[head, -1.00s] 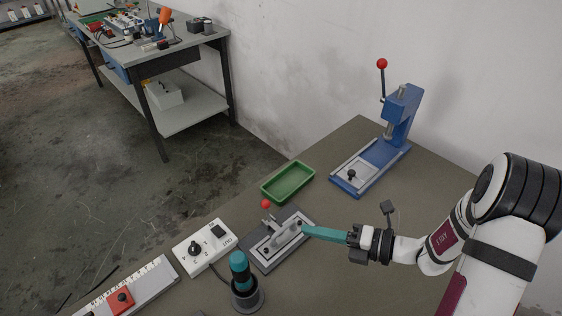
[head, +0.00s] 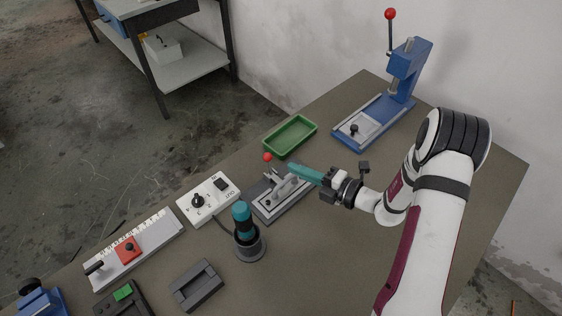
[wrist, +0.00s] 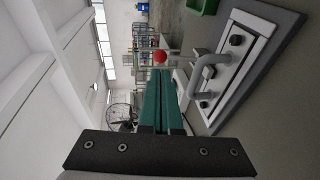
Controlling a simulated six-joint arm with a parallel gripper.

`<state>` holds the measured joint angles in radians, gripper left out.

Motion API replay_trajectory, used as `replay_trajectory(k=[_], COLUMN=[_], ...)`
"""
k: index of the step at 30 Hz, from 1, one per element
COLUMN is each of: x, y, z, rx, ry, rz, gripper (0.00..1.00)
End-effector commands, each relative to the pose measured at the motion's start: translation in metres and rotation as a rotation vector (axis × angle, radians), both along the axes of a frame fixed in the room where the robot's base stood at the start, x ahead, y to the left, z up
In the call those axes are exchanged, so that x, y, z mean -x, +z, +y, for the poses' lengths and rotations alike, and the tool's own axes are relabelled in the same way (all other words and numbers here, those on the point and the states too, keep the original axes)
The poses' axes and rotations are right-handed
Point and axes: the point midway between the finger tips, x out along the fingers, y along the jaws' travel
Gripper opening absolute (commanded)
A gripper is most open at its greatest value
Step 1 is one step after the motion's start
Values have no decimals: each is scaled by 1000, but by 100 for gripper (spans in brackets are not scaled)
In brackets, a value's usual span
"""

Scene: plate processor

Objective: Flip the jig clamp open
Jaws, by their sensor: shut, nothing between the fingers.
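The jig clamp (head: 283,199) is a dark grey base with a lighter plate, a grey lever and a red ball knob (head: 267,157), near the table's middle. The knob also shows in the wrist view (wrist: 160,57), just beyond my fingertips, with the clamp's plate and bent grey bar (wrist: 204,72) to the right. My gripper (head: 291,168) has teal fingers, shut and empty. In the head view its tips lie just right of the knob, over the back of the clamp. I cannot tell whether they touch the lever.
A green tray (head: 272,143) lies behind the clamp, and a blue lever press (head: 401,75) stands at the back right. A white switch box (head: 222,208) and a teal-handled tool in a dark holder (head: 248,246) are left and in front. Bare tabletop lies in front.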

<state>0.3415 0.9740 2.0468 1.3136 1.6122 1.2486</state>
Motion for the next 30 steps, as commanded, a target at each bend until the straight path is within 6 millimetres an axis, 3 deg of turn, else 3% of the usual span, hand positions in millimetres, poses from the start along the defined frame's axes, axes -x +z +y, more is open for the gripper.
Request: replay_trajectory(k=[3, 9, 30], x=[-12, -26, -33], y=[-5, -9, -7], z=[21, 41, 49], rx=[1, 0, 43], ry=[4, 2, 2], rz=[0, 0, 39], gripper=[0, 0, 0])
